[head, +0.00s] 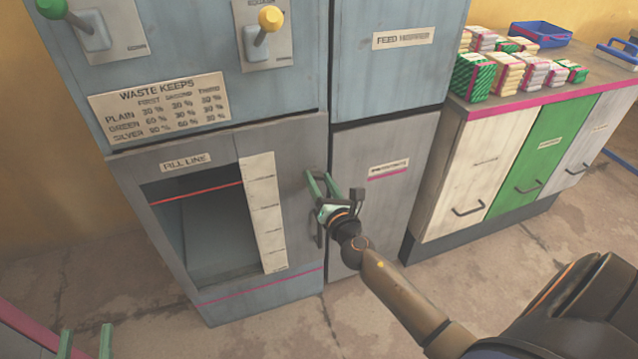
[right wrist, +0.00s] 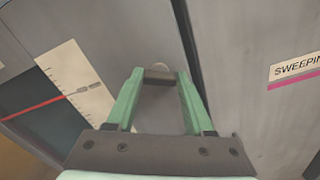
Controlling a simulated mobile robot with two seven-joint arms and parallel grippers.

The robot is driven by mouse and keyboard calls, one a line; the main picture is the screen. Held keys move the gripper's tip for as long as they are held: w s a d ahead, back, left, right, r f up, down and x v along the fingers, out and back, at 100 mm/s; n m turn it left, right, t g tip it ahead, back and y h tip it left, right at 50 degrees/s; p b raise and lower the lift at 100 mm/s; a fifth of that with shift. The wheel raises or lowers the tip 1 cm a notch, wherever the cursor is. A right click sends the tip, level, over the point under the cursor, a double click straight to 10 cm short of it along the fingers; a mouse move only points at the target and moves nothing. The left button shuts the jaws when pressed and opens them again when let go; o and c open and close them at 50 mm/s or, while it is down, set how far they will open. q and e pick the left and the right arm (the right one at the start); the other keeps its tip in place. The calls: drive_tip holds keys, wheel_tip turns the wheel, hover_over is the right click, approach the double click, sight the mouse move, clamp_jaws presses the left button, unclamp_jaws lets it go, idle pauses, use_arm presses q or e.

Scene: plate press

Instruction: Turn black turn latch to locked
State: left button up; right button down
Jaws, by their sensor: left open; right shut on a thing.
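The black turn latch (right wrist: 159,77) shows in the right wrist view as a short dark bar between my fingertips, with a pale round piece just beyond it. It is on the grey front, beside the vertical gap between two panels. My right gripper (right wrist: 159,84) is shut on the latch, one green finger on each side. In the head view my right gripper (head: 319,180) reaches the right edge of the bin's front, and its fingers largely hide the latch. My left gripper (head: 86,343) is open and empty at the bottom left, cut off by the frame.
The open bin window (head: 215,235) with a red fill line and pale scale strip (head: 264,215) is left of the latch. A closed grey panel (head: 372,210) is right of it. A counter (head: 545,100) with stacked packs and a blue tray (head: 540,34) stands further right.

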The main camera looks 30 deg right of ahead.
drive_tip(key=m+b, duration=0.1)
drive_tip(key=m, duration=0.5)
drive_tip(key=shift+f+m, duration=0.15)
drive_tip(key=shift+m, duration=0.15)
drive_tip(key=m, duration=0.2)
drive_tip(key=shift+d+m+b, duration=0.1)
drive_tip(key=shift+m+b, duration=0.2)
drive_tip(key=shift+b, duration=0.1)
drive_tip(key=m, duration=0.3)
use_arm(q)
wheel_tip(320, 180, up, 10)
drive_tip(key=s+m+t+h, duration=0.2)
drive_tip(key=m+t+h, duration=0.1)
drive_tip(key=h, duration=0.1)
drive_tip(key=shift+s+d+r+t, duration=0.25)
drive_tip(key=shift+s+d+t, duration=0.05)
drive_tip(key=shift+s+d, duration=0.1)
use_arm(e)
drive_tip(key=shift+m, duration=0.3)
use_arm(q)
drive_tip(key=shift+w+f, duration=0.1)
use_arm(e)
drive_tip(key=shift+c, duration=1.4)
unclamp_jaws()
